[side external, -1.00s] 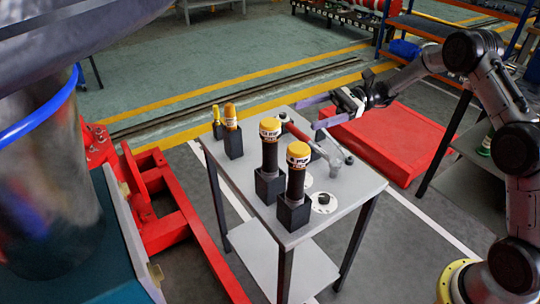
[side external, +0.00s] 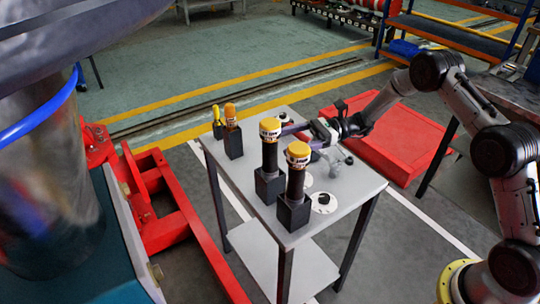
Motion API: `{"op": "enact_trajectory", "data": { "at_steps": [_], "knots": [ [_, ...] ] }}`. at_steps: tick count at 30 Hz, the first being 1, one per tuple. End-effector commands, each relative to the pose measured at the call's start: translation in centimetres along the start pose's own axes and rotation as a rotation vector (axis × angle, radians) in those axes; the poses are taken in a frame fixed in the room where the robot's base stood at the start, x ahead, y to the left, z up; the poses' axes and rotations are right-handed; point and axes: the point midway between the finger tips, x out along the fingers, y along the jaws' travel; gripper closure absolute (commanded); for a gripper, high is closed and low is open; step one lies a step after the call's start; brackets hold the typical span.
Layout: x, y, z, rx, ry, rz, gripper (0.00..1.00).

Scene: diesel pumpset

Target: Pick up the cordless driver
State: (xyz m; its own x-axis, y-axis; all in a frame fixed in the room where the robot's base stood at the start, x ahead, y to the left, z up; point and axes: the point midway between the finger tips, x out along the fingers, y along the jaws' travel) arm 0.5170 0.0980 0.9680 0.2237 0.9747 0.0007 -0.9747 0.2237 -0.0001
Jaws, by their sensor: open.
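I cannot tell for sure which thing is the cordless driver. Two black cylinders with yellow tops, a left one (side external: 270,158) and a right one (side external: 296,180), stand upright in dark square holders on the grey table. An orange-topped tool (side external: 231,117) and a smaller yellow one (side external: 217,114) stand in holders at the far left. A grey tool part (side external: 338,160) lies on the right side of the table, partly hidden by my gripper. My gripper (side external: 299,143) is open, its purple fingers pointing left over the table, behind the black cylinders. Whether anything is between the fingers is hidden.
The grey table (side external: 330,213) has a white disc (side external: 324,203) at its front right. A red platform (side external: 385,140) lies on the floor behind it. A red frame (side external: 190,235) stands close on the left. The table's right front corner is clear.

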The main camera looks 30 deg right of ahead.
Motion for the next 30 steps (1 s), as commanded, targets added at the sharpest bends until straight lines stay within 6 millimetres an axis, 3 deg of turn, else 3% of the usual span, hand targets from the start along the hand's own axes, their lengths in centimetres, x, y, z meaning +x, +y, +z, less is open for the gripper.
{"op": "enact_trajectory", "data": {
  "at_steps": [9,19,30],
  "knots": [
    [4.3,-0.2,-0.1,0.001,0.001,0.003,0.16],
    [5.0,-0.2,-0.1,0.0,0.001,0.001,0.16],
    [4.9,-0.2,-0.1,0.0,0.001,0.001,0.81]
  ]
}}
